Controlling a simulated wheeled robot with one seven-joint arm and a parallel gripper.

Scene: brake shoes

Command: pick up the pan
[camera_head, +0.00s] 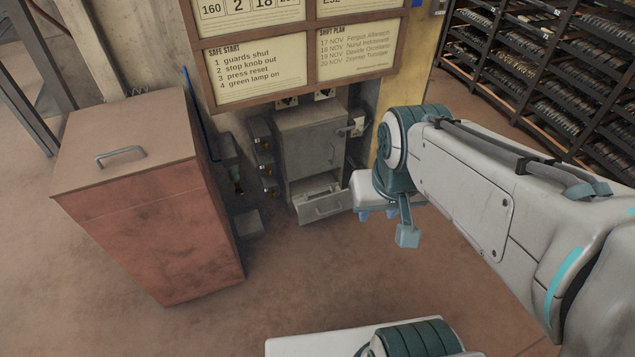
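I cannot make out a pan anywhere in the head view. A grey cabinet (311,143) stands against the wall, with its low drawer (327,207) pulled out. Something pale shows inside the drawer, too small to identify. My gripper (378,214) is just right of the drawer, pointing down, with its two blue fingertips apart. I see nothing between them. The gripper and arm hide part of the floor and wall behind them.
A large reddish bin (150,225) with a handled lid stands at the left. Wall signs (305,60) hang above the cabinet. Racks full of parts (545,70) fill the back right. The floor (300,285) in front of the cabinet is clear.

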